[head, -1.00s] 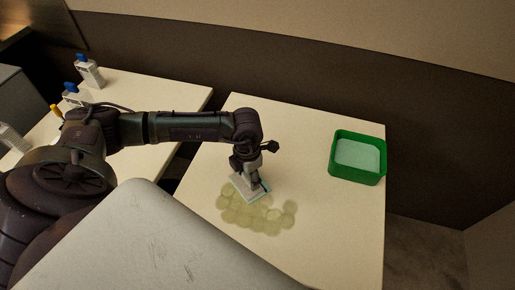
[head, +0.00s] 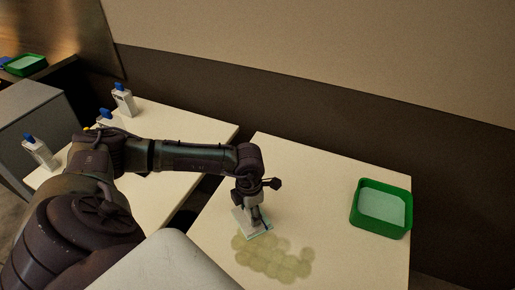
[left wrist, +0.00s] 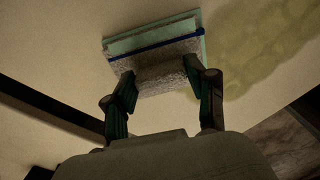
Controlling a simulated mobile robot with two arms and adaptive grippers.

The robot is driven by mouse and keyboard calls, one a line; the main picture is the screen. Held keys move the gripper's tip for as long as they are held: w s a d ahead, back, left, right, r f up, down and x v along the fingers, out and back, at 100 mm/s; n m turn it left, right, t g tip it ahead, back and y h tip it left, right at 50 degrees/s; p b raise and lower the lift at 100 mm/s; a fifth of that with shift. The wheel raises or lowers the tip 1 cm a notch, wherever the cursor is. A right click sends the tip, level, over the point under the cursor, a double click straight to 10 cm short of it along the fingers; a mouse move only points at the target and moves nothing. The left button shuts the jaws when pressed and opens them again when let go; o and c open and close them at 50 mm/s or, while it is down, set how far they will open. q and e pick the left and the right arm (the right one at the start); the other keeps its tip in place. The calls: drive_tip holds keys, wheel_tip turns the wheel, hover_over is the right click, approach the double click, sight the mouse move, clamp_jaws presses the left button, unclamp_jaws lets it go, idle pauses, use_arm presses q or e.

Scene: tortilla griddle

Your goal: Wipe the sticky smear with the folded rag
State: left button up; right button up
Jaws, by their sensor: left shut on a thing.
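The folded rag (head: 240,221) is pale grey with a light green edge. In the left wrist view, the rag (left wrist: 150,62) shows a grey fuzzy face, a dark blue stripe and light green layers. My left gripper (head: 256,222) is shut on it, with a finger at each side in the left wrist view (left wrist: 160,88). The rag is low at the table top, at the upper left edge of the smear; exact contact is hard to tell. The yellowish-green sticky smear (head: 276,262) is a patch of overlapping blotches, partly hidden by the rag. My right gripper is out of view.
A green tub (head: 404,222) with a pale inside stands on the right of the cream table (head: 330,190). A second cream table (head: 180,125) at left holds several white bottles with blue caps (head: 123,102). Bare table top surrounds the smear.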

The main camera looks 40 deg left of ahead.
sight(263, 224)
use_arm(q)
drive_tip(key=shift+s+a, duration=0.1)
drive_tip(key=shift+s+a, duration=0.2)
drive_tip(key=shift+a, duration=0.4)
drive_tip(key=d, duration=0.2)
drive_tip(key=w+d+b, duration=0.1)
drive_tip(key=d, duration=0.1)
drive_tip(key=shift+w+f, duration=0.1)
drive_tip(key=shift+d, duration=0.45)
drive_tip(key=shift+d, duration=0.1)
drive_tip(key=shift+w+d, duration=0.1)
drive_tip(key=shift+d, duration=0.15)
drive_tip(key=shift+w+d, duration=0.2)
drive_tip(key=shift+d, duration=0.5)
drive_tip(key=shift+w+d, duration=0.25)
drive_tip(key=shift+d, duration=0.45)
drive_tip(key=shift+w+d, duration=0.2)
drive_tip(key=shift+d, duration=0.5)
